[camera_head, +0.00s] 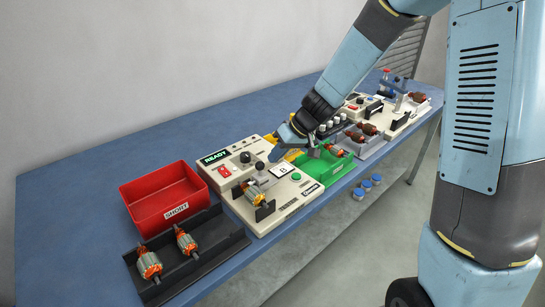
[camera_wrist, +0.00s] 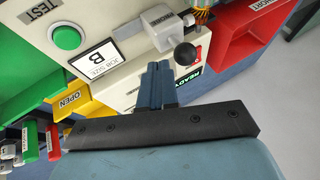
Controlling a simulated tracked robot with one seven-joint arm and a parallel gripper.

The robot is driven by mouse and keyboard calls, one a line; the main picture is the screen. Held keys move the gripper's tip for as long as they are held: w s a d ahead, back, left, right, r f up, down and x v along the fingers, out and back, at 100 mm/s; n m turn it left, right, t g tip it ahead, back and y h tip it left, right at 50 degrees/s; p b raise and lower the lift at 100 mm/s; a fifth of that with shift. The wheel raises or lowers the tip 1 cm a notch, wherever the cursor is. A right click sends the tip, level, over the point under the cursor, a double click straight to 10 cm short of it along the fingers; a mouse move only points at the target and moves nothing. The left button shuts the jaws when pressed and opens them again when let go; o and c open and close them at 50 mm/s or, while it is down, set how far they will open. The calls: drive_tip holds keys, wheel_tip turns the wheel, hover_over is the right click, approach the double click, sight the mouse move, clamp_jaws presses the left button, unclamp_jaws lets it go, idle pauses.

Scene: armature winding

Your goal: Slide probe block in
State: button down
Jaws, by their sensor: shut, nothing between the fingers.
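The cream tester (camera_head: 262,218) stands on the blue bench with its READY display lit. A grey probe block (camera_wrist: 152,34) with a black ball knob (camera_wrist: 185,53) sits on its top; the knob also shows in the head view (camera_head: 260,165). An armature (camera_head: 256,194) with copper windings lies in the tester's cradle beside the block, and a bit of its winding shows at the top of the wrist view (camera_wrist: 203,14). My gripper (camera_wrist: 158,68) is shut and empty, its fingertips over the tester panel, close to the block and knob. I cannot tell whether they touch.
A red SHORT bin (camera_head: 165,198) and a black tray (camera_head: 188,256) with two armatures stand at left. A green bin (camera_head: 325,165) and a yellow OPEN bin (camera_wrist: 60,98) lie on the other side. A job card B (camera_wrist: 95,58) and a green TEST button (camera_wrist: 66,37) are near my fingers.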

drive_tip(key=d+v, duration=0.1)
drive_tip(key=v, duration=1)
drive_tip(key=shift+w+d+f, duration=0.2)
drive_tip(key=shift+w+d, duration=0.05)
drive_tip(key=shift+w, duration=0.35)
drive_tip(key=s+d+r+m+t+h, duration=0.2)
drive_tip(key=s+d+r, duration=0.4)
drive_tip(key=s+d, duration=0.3)
drive_tip(key=s+d+r+m+t+h, duration=0.3)
drive_tip(key=s+d+r+m, duration=0.3)
drive_tip(key=s+d, duration=0.4)
drive_tip(key=s+r+h, duration=0.1)
drive_tip(key=s, duration=0.2)
drive_tip(key=shift+s+d+r+h, duration=0.2)
drive_tip(key=shift+s+h, duration=0.1)
drive_tip(key=shift+h, duration=0.1)
